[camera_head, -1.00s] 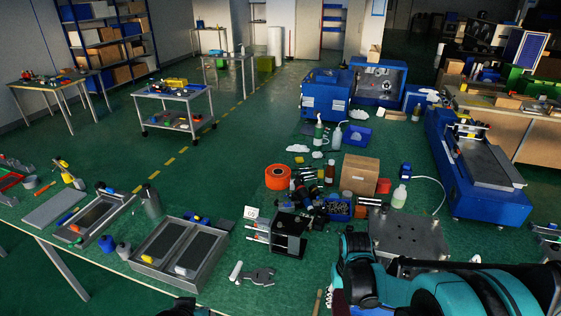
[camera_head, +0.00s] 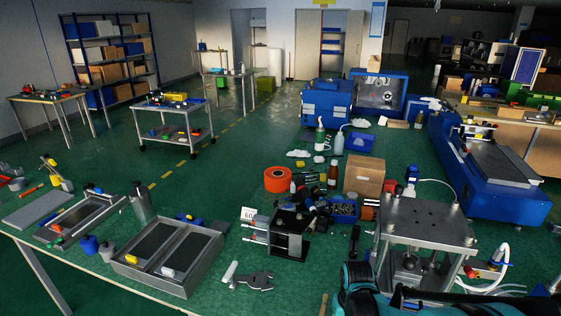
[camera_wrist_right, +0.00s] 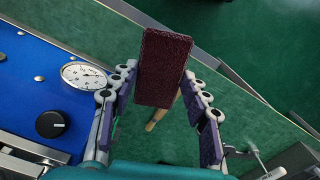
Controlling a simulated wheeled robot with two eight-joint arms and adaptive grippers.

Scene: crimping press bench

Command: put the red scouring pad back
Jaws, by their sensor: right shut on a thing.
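The red scouring pad (camera_wrist_right: 163,70), a dark red rough block, is held upright between the two fingers of my right gripper (camera_wrist_right: 160,82) in the right wrist view. The fingers' pads lie on either side of it, and it is above the green bench top. The head view shows only part of my right arm at the bottom, in front of the press; the right gripper and the pad cannot be made out there. My left gripper is not in view.
The steel press (camera_head: 425,225) stands close at the right. A divided grey tray (camera_head: 165,258), a clamp-like grey tool (camera_head: 252,281) and a cardboard box (camera_head: 364,174) stand on the bench. A blue panel with a dial gauge (camera_wrist_right: 83,76) lies left of the right gripper.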

